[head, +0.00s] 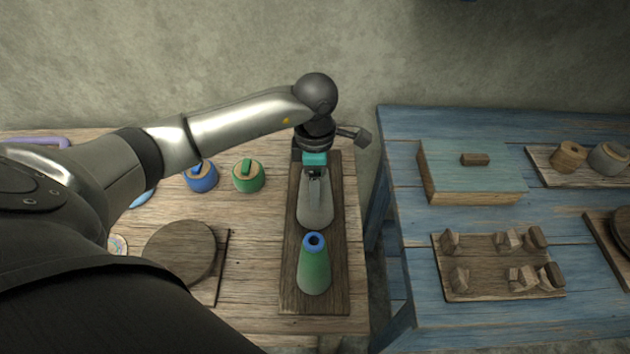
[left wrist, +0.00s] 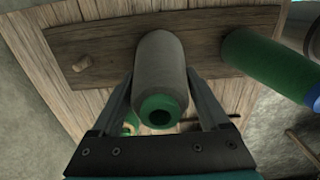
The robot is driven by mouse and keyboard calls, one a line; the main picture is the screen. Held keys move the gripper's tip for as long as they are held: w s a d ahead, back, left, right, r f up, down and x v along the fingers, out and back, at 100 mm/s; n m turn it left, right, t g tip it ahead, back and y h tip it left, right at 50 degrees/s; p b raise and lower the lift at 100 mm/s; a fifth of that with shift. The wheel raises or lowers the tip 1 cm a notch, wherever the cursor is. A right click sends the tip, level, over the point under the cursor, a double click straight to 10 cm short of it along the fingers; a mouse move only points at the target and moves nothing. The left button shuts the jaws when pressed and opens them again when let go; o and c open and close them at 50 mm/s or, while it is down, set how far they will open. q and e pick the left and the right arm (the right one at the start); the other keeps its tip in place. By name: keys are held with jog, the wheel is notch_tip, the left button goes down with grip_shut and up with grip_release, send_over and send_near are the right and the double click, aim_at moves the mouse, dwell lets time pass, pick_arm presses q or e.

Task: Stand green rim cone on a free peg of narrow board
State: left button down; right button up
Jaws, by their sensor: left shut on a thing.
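The green rim cone (left wrist: 158,60) is grey with a green rim; its grey body (head: 316,205) also shows in the head view. My left gripper (head: 314,180) is shut on it near the rim end. The cone looks upright over the narrow board (head: 298,280); I cannot tell whether its base touches the board. In the left wrist view one bare peg (left wrist: 82,62) stands on the board (left wrist: 110,42), to the left of the cone. A green cone with a blue rim (head: 314,268) stands on the board's near part. My right gripper is not in view.
A round wooden disc (head: 180,248) lies nearer.

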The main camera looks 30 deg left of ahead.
pick_arm(q)
jog(key=shift+r, duration=0.1)
jog(key=shift+c, duration=0.6)
grip_release()
jog(key=shift+o, duration=0.6)
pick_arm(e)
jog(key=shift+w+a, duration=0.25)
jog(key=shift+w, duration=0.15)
pick_arm(q)
notch_tip(320, 180, up, 15)
jog(key=p, duration=0.2)
jog(key=shift+p, duration=0.4)
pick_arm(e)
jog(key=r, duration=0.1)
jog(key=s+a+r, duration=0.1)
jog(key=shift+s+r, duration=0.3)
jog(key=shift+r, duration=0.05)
pick_arm(q)
jog(key=shift+r, duration=0.1)
